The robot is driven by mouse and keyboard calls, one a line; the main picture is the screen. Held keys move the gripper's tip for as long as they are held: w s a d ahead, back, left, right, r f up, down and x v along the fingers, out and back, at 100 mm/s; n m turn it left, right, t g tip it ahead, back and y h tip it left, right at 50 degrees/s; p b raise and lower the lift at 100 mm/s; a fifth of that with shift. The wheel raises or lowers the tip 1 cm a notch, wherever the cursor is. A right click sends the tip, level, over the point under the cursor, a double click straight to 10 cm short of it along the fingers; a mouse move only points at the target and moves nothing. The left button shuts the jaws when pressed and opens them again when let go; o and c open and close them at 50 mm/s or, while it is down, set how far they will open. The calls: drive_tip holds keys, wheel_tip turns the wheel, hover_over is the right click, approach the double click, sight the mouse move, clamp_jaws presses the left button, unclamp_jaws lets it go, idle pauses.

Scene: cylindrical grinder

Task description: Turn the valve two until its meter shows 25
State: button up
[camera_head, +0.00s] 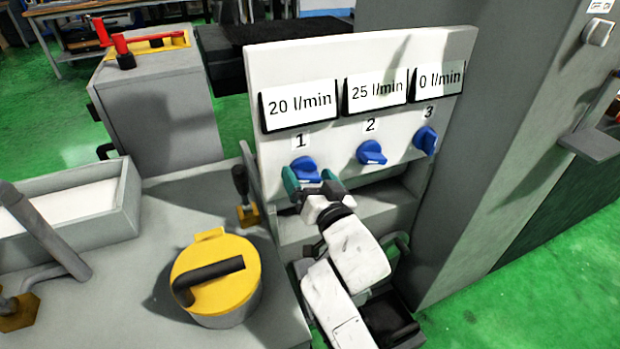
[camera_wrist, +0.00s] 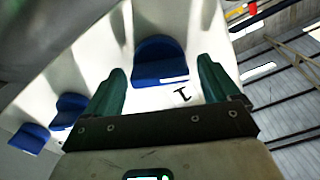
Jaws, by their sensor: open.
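Valve two (camera_head: 371,152) is a blue knob on the white panel, under the label 2. Its meter (camera_head: 375,90) reads 25 l/min. Valve one (camera_head: 305,167) is the blue knob to its left, under a meter (camera_head: 299,105) reading 20 l/min. My gripper (camera_head: 309,179) is open at valve one, one teal finger on each side of the knob. In the wrist view valve one (camera_wrist: 158,60) shows between the spread fingers, with gaps to both. Valve two (camera_wrist: 70,108) is outside the fingers, to the left. Contact with valve one cannot be told.
Valve three (camera_head: 425,140) is at the panel's right, under a meter (camera_head: 437,78) reading 0 l/min. A yellow-lidded pot (camera_head: 218,275) and a dark-handled lever (camera_head: 242,190) stand left of my arm. A grey machine column (camera_head: 500,130) rises right of the panel.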

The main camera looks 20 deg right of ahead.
drive_tip(key=s, duration=1)
drive_tip(key=shift+s, duration=0.4)
drive_tip(key=s+d+f+g+h+p, duration=0.2)
drive_tip(key=s+d+f+g+p, duration=0.5)
drive_tip(key=s+f, duration=0.25)
drive_tip(key=s+f+n+g+y+p, duration=0.1)
drive_tip(key=s+f+n+g+p, duration=0.2)
drive_tip(key=s+g, duration=0.7)
drive_tip(key=s, duration=0.8)
drive_tip(key=shift+s+d+f+n+y+p, duration=0.15)
drive_tip(key=shift+s+d+n+y+p, duration=0.15)
drive_tip(key=shift+n+y+p, duration=0.1)
idle(1.3)
